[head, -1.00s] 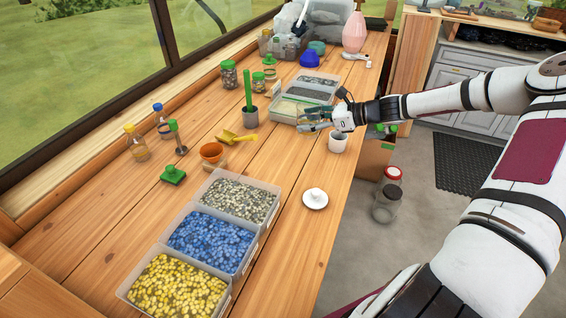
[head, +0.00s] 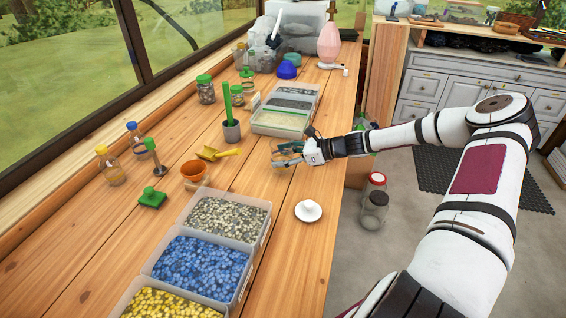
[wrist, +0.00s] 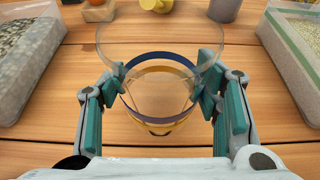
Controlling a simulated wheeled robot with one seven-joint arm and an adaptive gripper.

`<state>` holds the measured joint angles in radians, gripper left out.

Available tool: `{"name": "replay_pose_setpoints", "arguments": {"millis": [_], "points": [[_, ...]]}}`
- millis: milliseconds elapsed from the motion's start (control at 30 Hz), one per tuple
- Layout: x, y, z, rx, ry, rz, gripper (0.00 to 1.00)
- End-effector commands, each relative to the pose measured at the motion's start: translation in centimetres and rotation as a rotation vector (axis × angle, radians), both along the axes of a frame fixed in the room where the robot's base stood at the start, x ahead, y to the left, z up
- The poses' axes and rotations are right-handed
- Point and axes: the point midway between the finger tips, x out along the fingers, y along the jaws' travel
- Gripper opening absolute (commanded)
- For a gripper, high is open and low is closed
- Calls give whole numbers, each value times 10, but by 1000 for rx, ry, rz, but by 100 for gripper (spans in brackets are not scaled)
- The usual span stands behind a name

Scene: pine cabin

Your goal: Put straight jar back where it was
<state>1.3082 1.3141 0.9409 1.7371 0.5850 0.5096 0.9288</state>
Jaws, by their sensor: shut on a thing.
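The straight jar (wrist: 160,84) is clear glass with an open top, and dark blue and yellow bands show through it in the wrist view. My gripper (wrist: 160,98) has its teal-padded fingers on either side of it, shut on it. In the head view my gripper (head: 288,156) is over the right part of the wooden table (head: 262,182), and the jar between its fingers is barely visible. I cannot tell whether the jar's base touches the table.
Bins of grey pebbles (head: 230,217) and blue pieces (head: 205,268) stand at the front. Pale-filled bins (head: 279,122) stand behind my gripper. A white lidded dish (head: 308,210) is at the table's right.

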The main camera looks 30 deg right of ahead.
Motion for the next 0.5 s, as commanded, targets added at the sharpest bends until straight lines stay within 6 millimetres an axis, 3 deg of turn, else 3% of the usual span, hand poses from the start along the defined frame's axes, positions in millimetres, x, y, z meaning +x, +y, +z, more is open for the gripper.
{"name": "replay_pose_setpoints", "arguments": {"millis": [133, 333, 367, 433, 500], "points": [[0, 1, -20, 3, 1, -1, 22], [0, 0, -23, 1, 1, 0, 22], [0, 0, -23, 0, 1, 0, 60], [0, 0, -23, 0, 1, 0, 76], [0, 0, -23, 0, 1, 0, 78]]}}
